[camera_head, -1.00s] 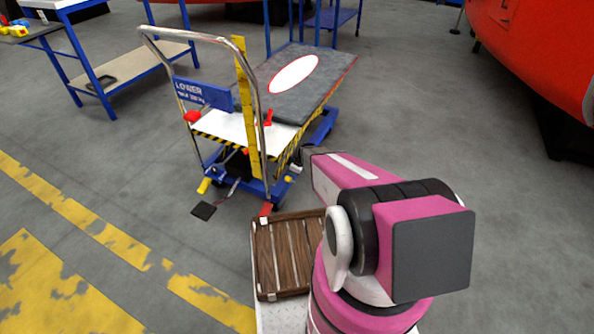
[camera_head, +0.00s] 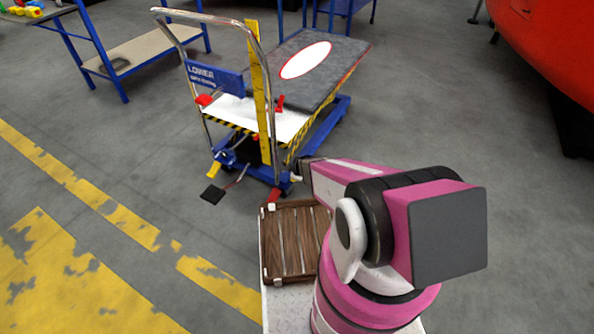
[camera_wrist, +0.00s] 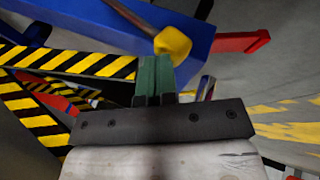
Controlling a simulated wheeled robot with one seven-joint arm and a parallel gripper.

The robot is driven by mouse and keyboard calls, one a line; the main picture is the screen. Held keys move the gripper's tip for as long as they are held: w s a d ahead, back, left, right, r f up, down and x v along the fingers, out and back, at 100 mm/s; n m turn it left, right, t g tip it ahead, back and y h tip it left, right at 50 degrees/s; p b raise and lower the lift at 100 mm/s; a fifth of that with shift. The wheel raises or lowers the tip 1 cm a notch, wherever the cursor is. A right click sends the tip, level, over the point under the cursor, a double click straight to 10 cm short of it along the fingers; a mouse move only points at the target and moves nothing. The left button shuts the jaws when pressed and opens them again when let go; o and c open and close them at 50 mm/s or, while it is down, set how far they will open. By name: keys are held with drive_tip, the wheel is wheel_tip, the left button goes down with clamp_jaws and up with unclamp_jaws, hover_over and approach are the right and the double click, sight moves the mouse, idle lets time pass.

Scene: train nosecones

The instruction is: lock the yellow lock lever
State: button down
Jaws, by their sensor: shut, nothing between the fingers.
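A yellow knob (camera_wrist: 174,43) on a thin grey rod shows in the wrist view, against the blue frame. My gripper (camera_wrist: 154,62) has green fingers pressed together with nothing between them. Its fingertips are just below the knob in the picture; I cannot tell whether they touch it. In the head view my arm points at the near end of the lift cart, and my gripper's fingers cannot be made out there. A yellow-ended handle (camera_head: 214,169) also shows at the cart's left side; I cannot tell if it is the same lever.
The lift cart (camera_head: 327,72) has a chrome push handle and a blue sign. A red pedal (camera_wrist: 242,42) is right of the knob; black-yellow striped bars (camera_wrist: 75,60) are on the left. A wooden slatted tray (camera_head: 291,240) is beside my arm.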

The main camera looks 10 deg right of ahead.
drive_tip(key=shift+s+a+f, duration=0.15)
drive_tip(key=shift+s+f, duration=0.05)
drive_tip(key=shift+f, duration=0.2)
drive_tip(key=shift+a+f, duration=0.1)
drive_tip(key=shift+f, duration=0.1)
